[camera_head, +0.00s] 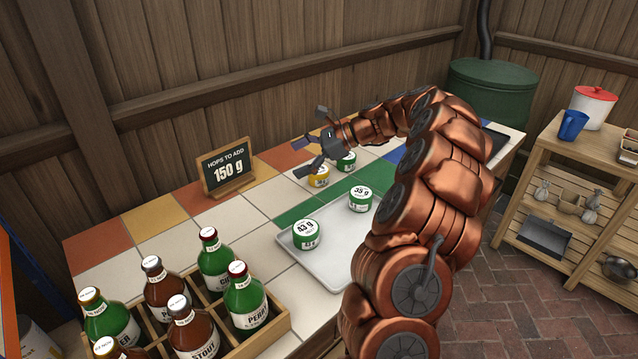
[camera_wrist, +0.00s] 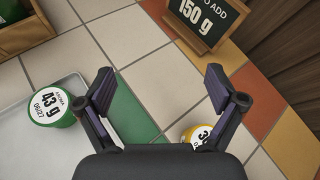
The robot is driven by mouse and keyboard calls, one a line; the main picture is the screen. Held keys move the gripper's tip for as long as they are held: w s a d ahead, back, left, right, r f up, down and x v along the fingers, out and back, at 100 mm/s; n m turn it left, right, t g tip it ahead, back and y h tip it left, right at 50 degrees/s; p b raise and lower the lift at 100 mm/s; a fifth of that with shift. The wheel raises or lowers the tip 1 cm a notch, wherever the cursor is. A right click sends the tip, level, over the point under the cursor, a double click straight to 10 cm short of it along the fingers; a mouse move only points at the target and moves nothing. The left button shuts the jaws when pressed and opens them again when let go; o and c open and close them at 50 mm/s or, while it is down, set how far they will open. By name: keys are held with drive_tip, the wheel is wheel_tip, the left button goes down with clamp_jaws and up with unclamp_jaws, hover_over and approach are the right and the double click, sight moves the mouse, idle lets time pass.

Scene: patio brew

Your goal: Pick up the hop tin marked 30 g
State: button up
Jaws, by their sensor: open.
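A yellow tin (camera_head: 318,177) stands on the tiled counter just below my gripper (camera_head: 304,158). In the wrist view the yellow tin (camera_wrist: 197,134) sits by the right finger; its label starts with a 3, and the rest is hidden. A green tin (camera_head: 346,162) stands close behind it, partly hidden, its mark unreadable. My gripper (camera_wrist: 160,85) is open and empty, above the counter.
A sign reading "HOPS TO ADD 150 g" (camera_head: 227,171) stands at the back near the wooden wall. A bottle crate (camera_head: 262,338) fills the front left. A side table (camera_head: 560,160) stands at the right.

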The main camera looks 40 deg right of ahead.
sight(325, 170)
drive_tip(key=d+f+m+t, duration=0.1)
drive_tip(key=d+f+m, duration=0.1)
drive_tip(key=d, duration=0.2)
drive_tip(key=d+f+m+t+h+b, duration=0.1)
drive_tip(key=d+f, duration=0.1)
drive_tip(key=d, duration=0.3)
drive_tip(key=d+f+m+t+b, duration=0.1)
drive_tip(key=d+f+m, duration=0.1)
drive_tip(key=d, duration=0.3)
drive_tip(key=shift+s+d+f+m+h, duration=0.2)
drive_tip(key=shift+f+m+h, duration=0.15)
drive_tip(key=shift+f, duration=0.2)
drive_tip(key=shift+b+x, duration=0.55)
drive_tip(key=shift+x, duration=3.25)
drive_tip(key=shift+s+a, duration=0.1)
drive_tip(key=shift+c, duration=0.4)
drive_tip(key=c, duration=1.2)
